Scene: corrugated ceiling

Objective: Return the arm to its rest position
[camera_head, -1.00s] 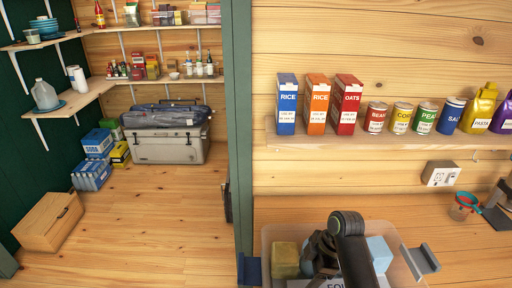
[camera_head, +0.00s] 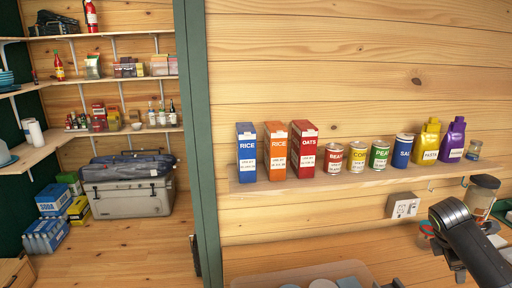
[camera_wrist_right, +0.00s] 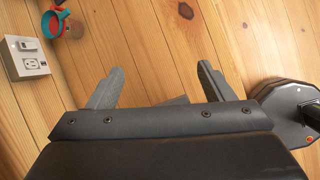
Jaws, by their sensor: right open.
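My right arm (camera_head: 468,240) shows at the lower right of the head view, in front of the counter and right of the clear bin. Wooden planks show beyond the fingers. My left arm and gripper are not in view.
A clear bin (camera_head: 262,281) stands at the bottom middle. A wall shelf (camera_head: 350,179) above the counter holds boxes, cans and bottles. A wall outlet (camera_head: 402,205) and a dark-lidded jar (camera_head: 482,196) are close to the arm.

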